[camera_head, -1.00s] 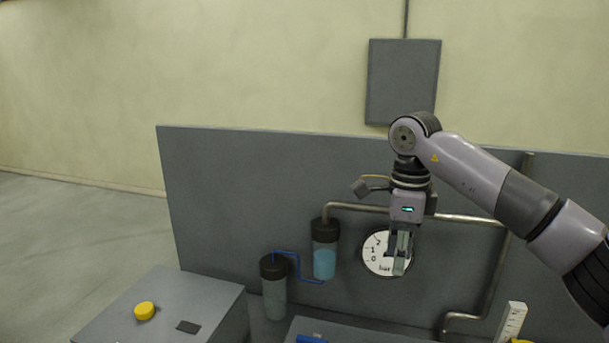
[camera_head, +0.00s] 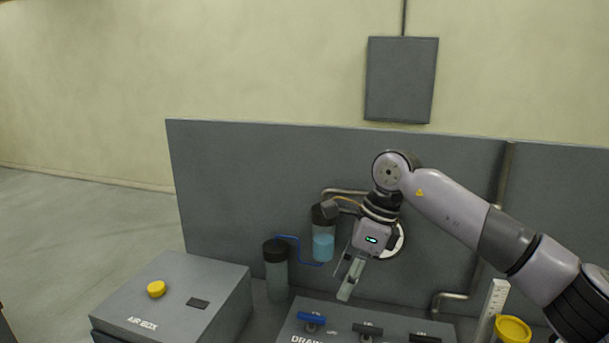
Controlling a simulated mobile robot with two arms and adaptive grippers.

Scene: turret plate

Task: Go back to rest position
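My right gripper (camera_head: 350,279) points down and to the left, in front of the grey panel and above the back edge of the valve box. Its fingers hold nothing that I can see. They look close together, but the angle hides whether there is a gap. My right arm comes in from the right edge. The gripper body covers most of the round white gauge (camera_head: 399,242). My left gripper is not in view.
The AIR BOX (camera_head: 215,318) with a yellow button (camera_head: 156,289) stands at lower left. The valve box has a blue handle (camera_head: 312,318) and a dark handle (camera_head: 367,329). Two cylinders (camera_head: 323,246) (camera_head: 277,270) stand behind. A yellow cup (camera_head: 513,329) is at lower right. Floor at left is clear.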

